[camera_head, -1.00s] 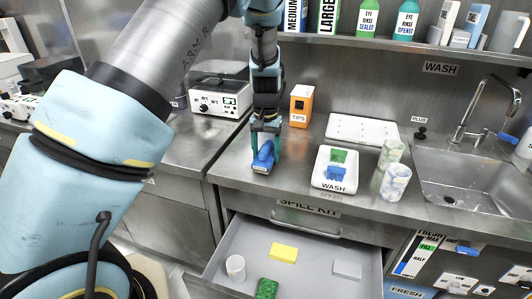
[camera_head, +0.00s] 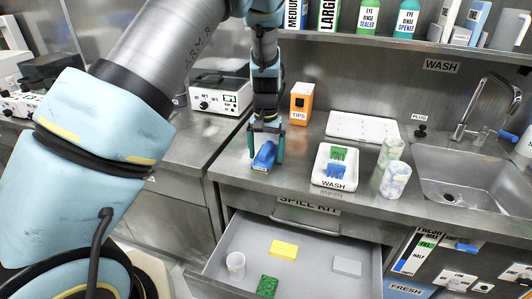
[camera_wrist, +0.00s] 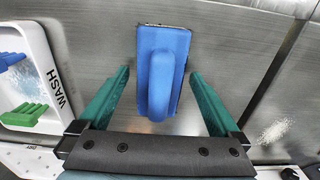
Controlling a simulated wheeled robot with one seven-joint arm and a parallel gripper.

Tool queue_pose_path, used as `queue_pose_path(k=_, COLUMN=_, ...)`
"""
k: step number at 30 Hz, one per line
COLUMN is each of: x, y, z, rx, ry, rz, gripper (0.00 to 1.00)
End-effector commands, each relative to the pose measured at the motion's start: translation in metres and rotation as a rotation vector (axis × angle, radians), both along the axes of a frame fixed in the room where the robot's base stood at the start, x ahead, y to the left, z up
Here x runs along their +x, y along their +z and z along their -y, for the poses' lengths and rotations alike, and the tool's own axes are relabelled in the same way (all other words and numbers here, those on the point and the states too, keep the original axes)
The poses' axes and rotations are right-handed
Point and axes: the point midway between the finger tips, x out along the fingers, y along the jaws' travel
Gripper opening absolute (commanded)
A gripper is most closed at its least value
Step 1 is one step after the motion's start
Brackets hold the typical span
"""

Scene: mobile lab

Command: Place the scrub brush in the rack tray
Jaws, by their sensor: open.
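The scrub brush (camera_head: 265,155), with a blue body and raised blue handle, rests on the steel counter near its front edge. In the wrist view the brush (camera_wrist: 160,72) lies between and just beyond my fingertips. My gripper (camera_head: 267,157) is open above it, one teal finger on each side, with gaps between fingers and brush in the wrist view (camera_wrist: 160,76). The white tray marked WASH (camera_head: 322,180), likely the rack tray, lies to the right on the counter and holds a green and a blue rack. Its edge also shows in the wrist view (camera_wrist: 45,60).
Two marbled cups (camera_head: 394,180) stand right of the tray, before the sink (camera_head: 460,185). An orange TIPS box (camera_head: 300,103) and a white board (camera_head: 362,128) are behind. An open drawer (camera_head: 315,245) below holds a cup, sponges and a grey block. Counter between brush and tray is clear.

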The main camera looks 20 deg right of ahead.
Motion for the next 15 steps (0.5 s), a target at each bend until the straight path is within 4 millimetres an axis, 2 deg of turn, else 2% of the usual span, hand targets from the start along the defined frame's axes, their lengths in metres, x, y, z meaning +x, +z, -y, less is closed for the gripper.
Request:
queue_pose_path(k=5, x=0.0, y=0.022, z=0.001, rx=-0.004, ry=-0.001, rz=0.003, gripper=0.99)
queue_pose_path(k=15, x=0.001, y=0.092, z=0.001, rx=-0.004, ry=-0.001, rz=0.003, gripper=0.99)
